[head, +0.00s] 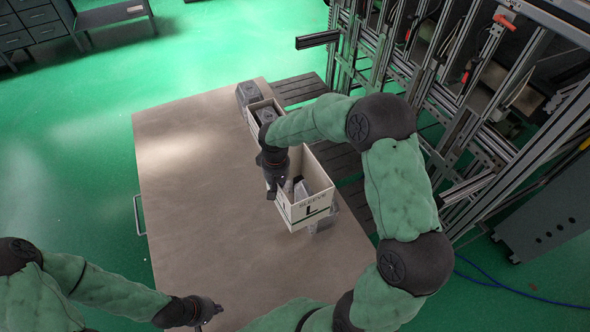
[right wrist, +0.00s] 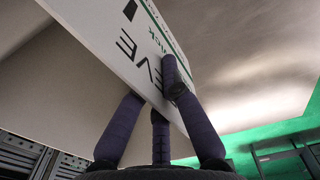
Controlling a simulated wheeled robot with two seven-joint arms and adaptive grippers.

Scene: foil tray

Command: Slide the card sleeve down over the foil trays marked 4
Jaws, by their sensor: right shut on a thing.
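An open-topped white card sleeve (head: 308,213), printed with "SLEEVE" and a large "L", is near the right side of the table in the head view. My right gripper (head: 273,188) is shut on its left wall; the printed card (right wrist: 120,35) sits between the dark fingers (right wrist: 165,90) in the right wrist view. Grey foil (head: 299,187) shows inside the sleeve, and more grey foil (head: 322,224) shows below its lower right edge. I cannot read a 4 on it. My left gripper (head: 208,311) is empty above the table's front edge; its finger opening is unclear.
A second card box (head: 256,105) and a grey foil tray (head: 243,94) stand farther back on the brown table (head: 200,190), partly hidden by my right arm. The table's left and middle are bare. A metal rack (head: 450,90) stands close on the right.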

